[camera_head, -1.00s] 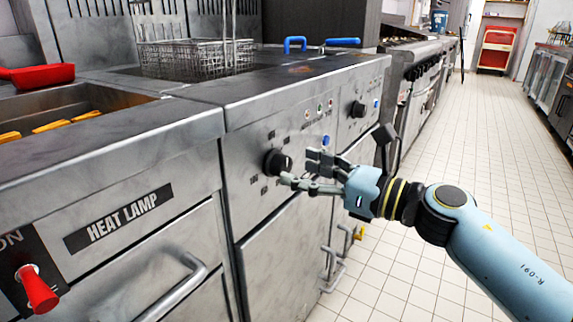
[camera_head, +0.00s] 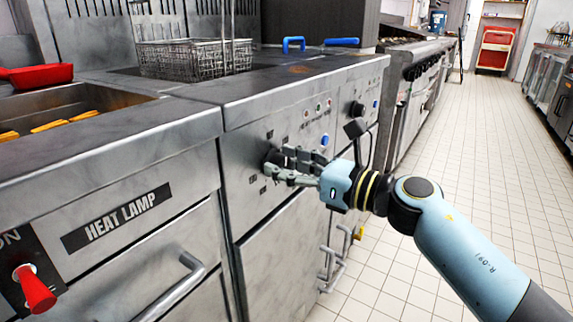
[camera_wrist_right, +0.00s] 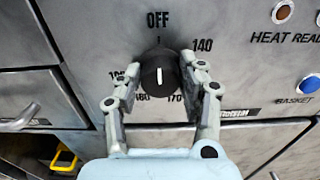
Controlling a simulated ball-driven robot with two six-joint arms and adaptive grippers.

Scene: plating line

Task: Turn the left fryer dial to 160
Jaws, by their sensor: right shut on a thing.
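The left fryer dial (camera_wrist_right: 159,72) is a round black knob on the grey steel fryer front. In the right wrist view its white pointer line stands upright, toward the OFF mark (camera_wrist_right: 158,19). The marks 140, 170 and 180 show around it; a mark at its left is partly covered by a finger. My right gripper (camera_wrist_right: 162,82) is shut on the dial, one finger at each side. In the head view the right gripper (camera_head: 275,164) largely hides the dial. My left gripper is in neither view.
A second black dial (camera_head: 357,108) sits farther right on the fryer front, with a blue button (camera_head: 325,140) between. A wire basket (camera_head: 195,60) stands on top. Bar handles (camera_head: 330,270) stick out below. The tiled floor (camera_head: 480,150) at the right is clear.

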